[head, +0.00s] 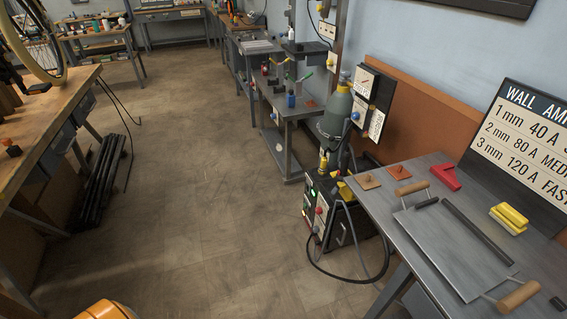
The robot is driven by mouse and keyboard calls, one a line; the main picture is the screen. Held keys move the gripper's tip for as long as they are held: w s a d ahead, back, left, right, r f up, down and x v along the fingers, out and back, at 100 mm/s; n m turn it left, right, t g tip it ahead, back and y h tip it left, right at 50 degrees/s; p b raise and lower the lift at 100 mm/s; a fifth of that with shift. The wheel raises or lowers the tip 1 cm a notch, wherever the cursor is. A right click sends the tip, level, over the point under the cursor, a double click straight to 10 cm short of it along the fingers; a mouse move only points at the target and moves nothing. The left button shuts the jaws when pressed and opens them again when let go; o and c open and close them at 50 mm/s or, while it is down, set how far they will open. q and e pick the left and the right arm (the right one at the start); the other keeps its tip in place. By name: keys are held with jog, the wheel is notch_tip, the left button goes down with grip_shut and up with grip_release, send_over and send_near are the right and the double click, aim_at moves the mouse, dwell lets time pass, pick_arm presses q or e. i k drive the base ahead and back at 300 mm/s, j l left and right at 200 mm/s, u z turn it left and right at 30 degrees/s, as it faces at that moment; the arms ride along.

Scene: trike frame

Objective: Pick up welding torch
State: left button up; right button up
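A welding machine (341,222) with lit front buttons stands on the floor beside the right-hand metal table, with a grey-green gas cylinder (338,108) above it. A dark cable (312,262) loops from its front down to the floor and back up. A yellow piece (345,190) and dark slim parts show at the top of the machine, by the table's edge. I cannot tell for sure whether these are the welding torch; they are small and partly overlapped. Neither of my grippers is in view.
The metal table (400,217) holds a plate with wooden handles (470,245), a red angle piece (444,179), yellow blocks (509,218) and copper-coloured squares (368,181). An amperage sign (535,125) stands behind. A wooden workbench (40,118) is at left. The floor (190,210) between is open.

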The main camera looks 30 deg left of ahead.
aim_at(346, 158)
jog(key=u, duration=0.45)
jog(key=z, duration=1.85)
jog(key=u, duration=1.85)
jog(key=i+j+z, duration=0.15)
jog(key=i+j, duration=0.2)
jog(key=i+j+z, duration=0.15)
jog(key=i+j, duration=0.15)
jog(key=i+j+z, duration=0.15)
jog(key=i+j, duration=0.15)
jog(key=j, duration=0.25)
jog(key=i+j+z, duration=0.15)
jog(key=i+j, duration=0.15)
jog(key=j, duration=0.15)
